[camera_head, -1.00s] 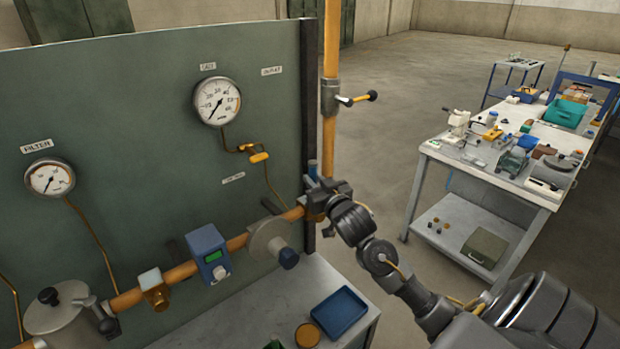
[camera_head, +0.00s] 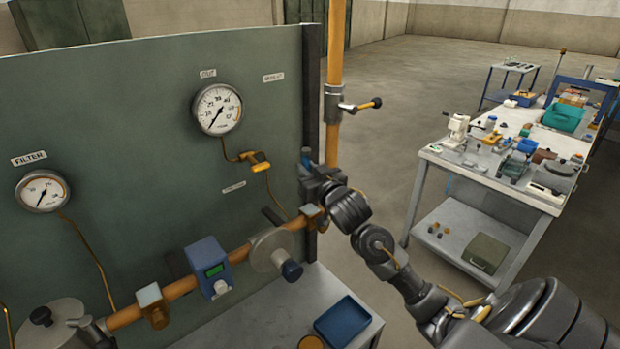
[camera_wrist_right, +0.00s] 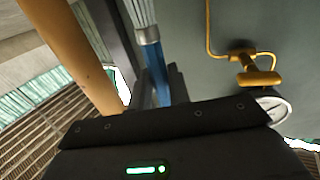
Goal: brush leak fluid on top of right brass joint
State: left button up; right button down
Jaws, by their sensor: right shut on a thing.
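The right brass joint (camera_head: 312,214) sits at the right end of the orange horizontal pipe, by the panel's dark edge post. My right gripper (camera_head: 318,178) is just above it and shut on a brush. The brush's blue handle (camera_head: 306,157) pokes up above the fingers in the head view. In the right wrist view the blue handle (camera_wrist_right: 158,82) is between the fingers, with a silver ferrule and pale bristles (camera_wrist_right: 142,12) leading away. The bristle tip is cut off there, so contact with the joint cannot be told. The left gripper is not in view.
A left brass joint (camera_head: 152,304) with a pale top is farther along the pipe. A blue meter (camera_head: 210,268) and a round grey fitting (camera_head: 271,251) lie between. A blue tray (camera_head: 343,326) is on the bench below. A vertical orange pipe with a valve (camera_head: 337,104) stands behind my gripper.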

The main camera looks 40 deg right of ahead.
aim_at(308, 158)
jog(key=shift+w+r, duration=0.2)
jog(key=shift+r, duration=1.3)
jog(key=shift+s+r, duration=0.1)
jog(key=shift+r, duration=0.15)
jog(key=shift+f, duration=0.1)
